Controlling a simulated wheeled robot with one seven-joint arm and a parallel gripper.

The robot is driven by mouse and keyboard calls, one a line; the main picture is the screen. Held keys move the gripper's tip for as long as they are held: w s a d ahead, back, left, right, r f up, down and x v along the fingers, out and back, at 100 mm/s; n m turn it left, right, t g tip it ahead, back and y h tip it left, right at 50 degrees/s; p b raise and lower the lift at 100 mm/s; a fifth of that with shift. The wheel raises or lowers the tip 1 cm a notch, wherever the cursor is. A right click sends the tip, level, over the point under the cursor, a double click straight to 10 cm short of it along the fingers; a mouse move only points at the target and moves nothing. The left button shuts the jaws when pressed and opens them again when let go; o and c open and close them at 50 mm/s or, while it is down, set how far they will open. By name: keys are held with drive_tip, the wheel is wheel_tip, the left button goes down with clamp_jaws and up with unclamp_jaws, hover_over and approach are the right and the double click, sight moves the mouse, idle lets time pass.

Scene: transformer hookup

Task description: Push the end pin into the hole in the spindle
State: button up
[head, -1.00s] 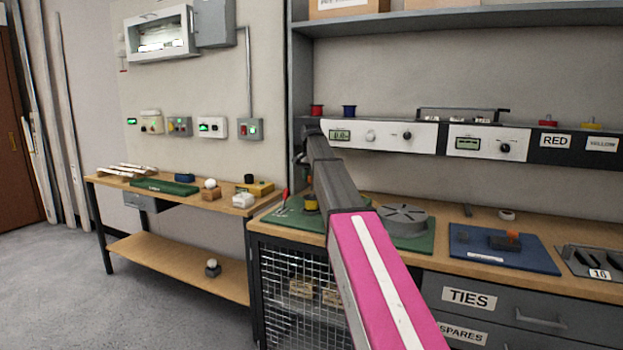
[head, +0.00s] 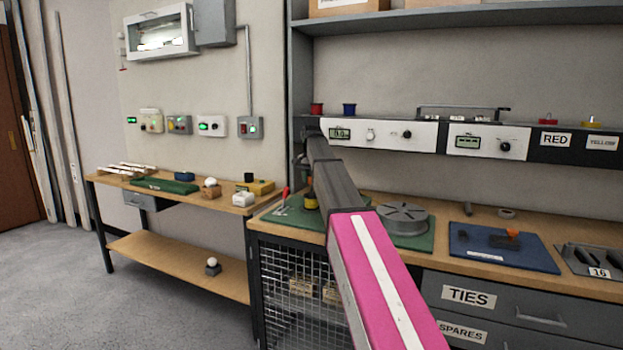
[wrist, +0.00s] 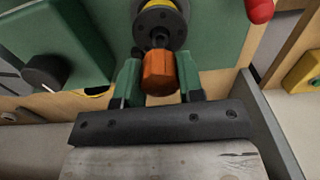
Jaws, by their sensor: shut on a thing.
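In the wrist view my gripper (wrist: 160,84) has its two green fingers closed on an orange, faceted knob (wrist: 159,72), which I take to be the end pin's head. A short dark stem (wrist: 160,41) shows between the knob and a dark round flange (wrist: 158,24) with a yellow band behind it. This looks like the spindle with its spool. The hole is hidden, and I cannot tell how deep the pin sits. In the head view the yellow-banded spool (head: 310,202) stands on a green mat, partly behind my arm; my gripper is mostly hidden there.
A red-handled tool (head: 285,194) stands left of the spool. A grey round disc (head: 404,216) lies on the green mat at right. A blue mat (head: 470,256) holds a dark block with an orange piece (head: 513,233). A lower wooden bench (head: 150,187) stands at left.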

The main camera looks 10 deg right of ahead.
drive_tip(key=shift+f, duration=1.65)
drive_tip(key=o, duration=1.1)
drive_tip(key=shift+r, duration=0.1)
drive_tip(key=shift+r, duration=2.4)
wheel_tip(320, 180, up, 11)
drive_tip(key=shift+f, duration=0.1)
